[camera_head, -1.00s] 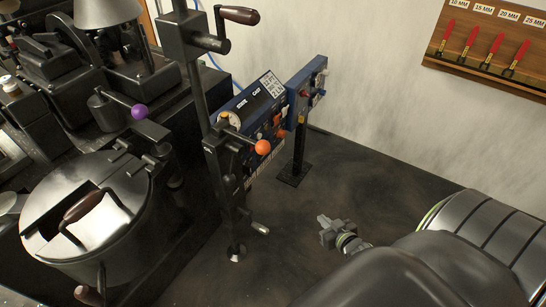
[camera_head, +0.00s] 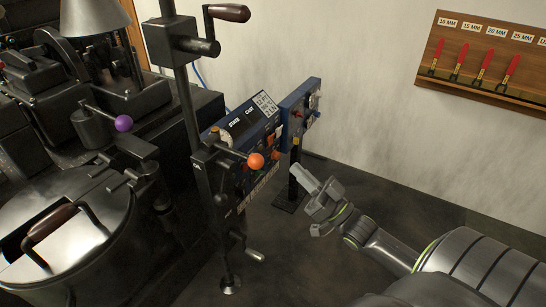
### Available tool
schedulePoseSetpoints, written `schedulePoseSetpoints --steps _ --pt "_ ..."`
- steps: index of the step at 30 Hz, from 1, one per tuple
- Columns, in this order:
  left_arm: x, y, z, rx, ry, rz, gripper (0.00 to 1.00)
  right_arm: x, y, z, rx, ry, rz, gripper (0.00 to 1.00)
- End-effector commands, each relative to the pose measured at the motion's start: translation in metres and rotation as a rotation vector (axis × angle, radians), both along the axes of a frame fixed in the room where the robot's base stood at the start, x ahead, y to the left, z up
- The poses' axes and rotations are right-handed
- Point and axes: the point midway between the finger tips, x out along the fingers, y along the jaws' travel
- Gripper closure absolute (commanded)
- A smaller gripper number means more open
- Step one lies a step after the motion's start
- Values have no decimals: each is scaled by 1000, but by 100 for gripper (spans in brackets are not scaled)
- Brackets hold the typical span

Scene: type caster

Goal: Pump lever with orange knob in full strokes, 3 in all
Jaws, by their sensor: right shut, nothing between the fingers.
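The orange knob (camera_head: 256,161) sits at the end of a thin metal lever (camera_head: 231,151) that sticks out to the right from the dark upright column of the machine. My right gripper (camera_head: 308,206) is to the right of the knob and a little lower in the picture, apart from it. Its fingers are shut and hold nothing. My left gripper is out of view.
A lever with a purple knob (camera_head: 124,123) stands at the left. A crank with a brown handle (camera_head: 229,13) is above, and a small crank handle (camera_head: 254,255) is below. A blue control panel (camera_head: 300,112) stands behind. A round lidded pot (camera_head: 70,235) is at lower left.

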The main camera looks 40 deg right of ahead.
Motion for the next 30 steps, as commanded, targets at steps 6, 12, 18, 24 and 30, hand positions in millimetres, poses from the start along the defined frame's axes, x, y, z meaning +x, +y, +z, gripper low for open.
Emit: schedulePoseSetpoints --steps 6,12,18,24,30 --pt "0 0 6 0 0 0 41 22 7 16 2 -5 0 100" --pt "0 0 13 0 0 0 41 58 19 38 2 -5 0 100" --pt "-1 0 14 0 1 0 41 83 29 40 5 4 -4 100" --pt "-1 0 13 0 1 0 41 85 35 17 2 3 -3 100" --pt "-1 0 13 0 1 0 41 85 37 10 0 2 -1 100"
